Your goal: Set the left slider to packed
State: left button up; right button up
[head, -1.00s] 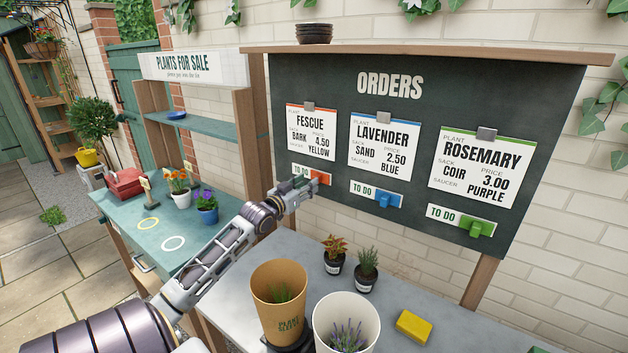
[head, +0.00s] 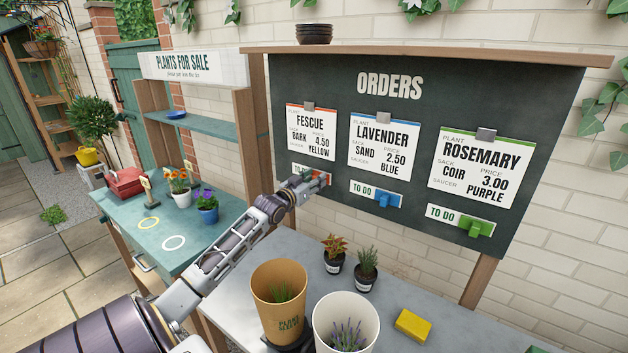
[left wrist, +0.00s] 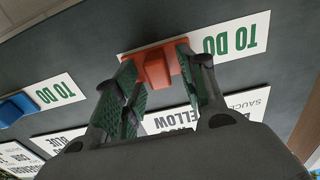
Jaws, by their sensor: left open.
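The left slider is orange and sits at the right end of its strip under the Fescue card (head: 311,132); the strip's TO DO label is partly covered by my arm in the head view. In the left wrist view, which is upside down, the orange slider (left wrist: 154,68) has its raised knob between my two fingers. My left gripper (left wrist: 158,63) is open around the knob, with a finger on either side. In the head view my left gripper (head: 316,181) is at the board and hides much of the slider. My right gripper is not in view.
The blue slider (head: 383,199) and green slider (head: 478,226) sit on the same board (head: 420,110), both beside TO DO labels. Below are a brown pot sleeve (head: 279,310), a white pot (head: 345,310), two small potted plants and a yellow sponge (head: 413,325).

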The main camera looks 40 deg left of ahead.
pick_arm(q)
jog(key=shift+c, duration=0.3)
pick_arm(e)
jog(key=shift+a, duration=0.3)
pick_arm(q)
grip_shut()
